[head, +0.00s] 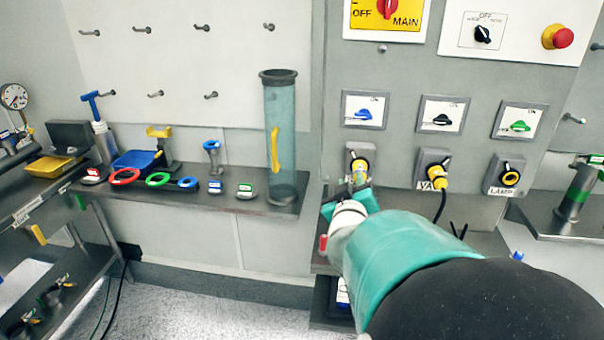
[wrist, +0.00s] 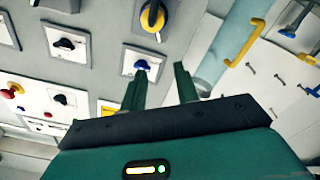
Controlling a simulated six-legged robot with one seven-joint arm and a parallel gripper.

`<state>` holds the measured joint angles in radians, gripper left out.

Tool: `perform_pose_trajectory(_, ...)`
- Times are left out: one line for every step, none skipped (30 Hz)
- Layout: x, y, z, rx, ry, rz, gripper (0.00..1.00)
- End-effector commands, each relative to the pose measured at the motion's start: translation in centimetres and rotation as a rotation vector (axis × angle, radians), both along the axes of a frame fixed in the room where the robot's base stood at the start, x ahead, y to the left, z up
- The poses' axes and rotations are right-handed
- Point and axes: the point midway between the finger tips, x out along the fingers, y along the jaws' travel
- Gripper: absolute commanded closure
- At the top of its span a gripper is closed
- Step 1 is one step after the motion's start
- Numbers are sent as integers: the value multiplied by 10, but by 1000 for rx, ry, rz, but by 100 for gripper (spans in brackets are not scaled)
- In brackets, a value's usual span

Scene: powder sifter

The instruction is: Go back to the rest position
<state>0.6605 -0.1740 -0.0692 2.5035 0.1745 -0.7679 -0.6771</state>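My gripper (head: 350,196) is at the end of my teal and white arm, in front of the lower left of the grey control panel (head: 400,65). In the head view it overlaps the area just below the leftmost yellow-ringed socket (head: 360,165). In the wrist view my gripper (wrist: 158,80) shows two dark green fingers spread apart with nothing between them. Behind the fingers is the panel with a blue switch (wrist: 141,65), which looks close to the left fingertip. I cannot tell the exact distance to the panel. Part of the shelf below is hidden by my arm.
A tall clear cylinder (head: 279,115) with a yellow handle stands left of my gripper on a wall shelf (head: 230,204). Coloured rings and small tools share that shelf. A yellow plug (head: 437,170) with a black cable sits in the middle socket. The floor (head: 185,312) at lower left is clear.

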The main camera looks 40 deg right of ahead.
Motion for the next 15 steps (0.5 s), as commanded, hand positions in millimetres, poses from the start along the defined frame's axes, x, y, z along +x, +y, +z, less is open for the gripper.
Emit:
perform_pose_trajectory(0, 0, 0, 0, 0, 0, 69)
perform_pose_trajectory(0, 0, 0, 0, 0, 0, 69)
perform_pose_trajectory(0, 0, 0, 0, 0, 0, 69)
perform_pose_trajectory(0, 0, 0, 0, 0, 0, 69)
perform_pose_trajectory(0, 0, 0, 0, 0, 0, 69)
perform_pose_trajectory(0, 0, 0, 0, 0, 0, 69)
perform_pose_trajectory(0, 0, 0, 0, 0, 0, 69)
perform_pose_trajectory(0, 0, 0, 0, 0, 0, 69)
perform_pose_trajectory(1, 0, 0, 1, 1, 2, 69)
perform_pose_trajectory(1, 1, 0, 4, 1, 5, 69)
perform_pose_trajectory(3, 4, 0, 9, 2, 12, 69)
perform_pose_trajectory(6, 9, 0, 25, 5, 27, 69)
perform_pose_trajectory(10, 14, 0, 42, 7, 43, 69)
perform_pose_trajectory(14, 21, -1, 63, 11, 62, 69)
perform_pose_trajectory(21, 34, -2, 98, 21, 96, 69)
